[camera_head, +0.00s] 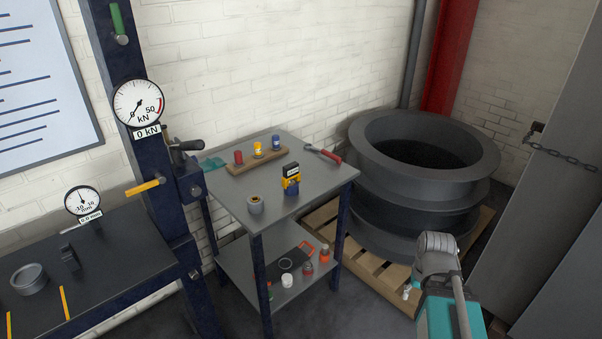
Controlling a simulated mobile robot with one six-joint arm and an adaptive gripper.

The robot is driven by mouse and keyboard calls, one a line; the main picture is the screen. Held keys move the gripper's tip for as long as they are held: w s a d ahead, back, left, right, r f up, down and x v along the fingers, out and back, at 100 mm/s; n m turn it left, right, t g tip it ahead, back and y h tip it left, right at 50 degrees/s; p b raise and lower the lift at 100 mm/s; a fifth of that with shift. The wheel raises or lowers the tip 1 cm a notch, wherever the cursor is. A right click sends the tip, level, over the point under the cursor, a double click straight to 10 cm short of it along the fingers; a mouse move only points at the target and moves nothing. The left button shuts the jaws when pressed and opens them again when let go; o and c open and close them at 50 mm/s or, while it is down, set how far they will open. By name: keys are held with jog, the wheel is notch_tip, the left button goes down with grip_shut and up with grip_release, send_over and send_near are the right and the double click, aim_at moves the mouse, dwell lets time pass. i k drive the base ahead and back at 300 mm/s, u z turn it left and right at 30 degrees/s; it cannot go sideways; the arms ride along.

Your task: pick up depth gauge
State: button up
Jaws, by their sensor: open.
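A small upright blue and yellow device with a dark display on top (290,179) stands on the grey top of the small table. It looks like the depth gauge, but its display is too small to read. It stands apart from the things around it. My gripper's fingers are not in view; only a grey and teal part of what looks like my arm shows at the lower right, well away from the device.
Large dark rings (425,195) on a pallet (375,271) stand close right; a press bench (110,262) stands left.

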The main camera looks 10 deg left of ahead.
aim_at(291, 171)
jog(key=z, duration=0.05)
jog(key=k, duration=1)
jog(key=u, duration=0.75)
jog(key=i, duration=1.1)
jog(key=z, duration=0.05)
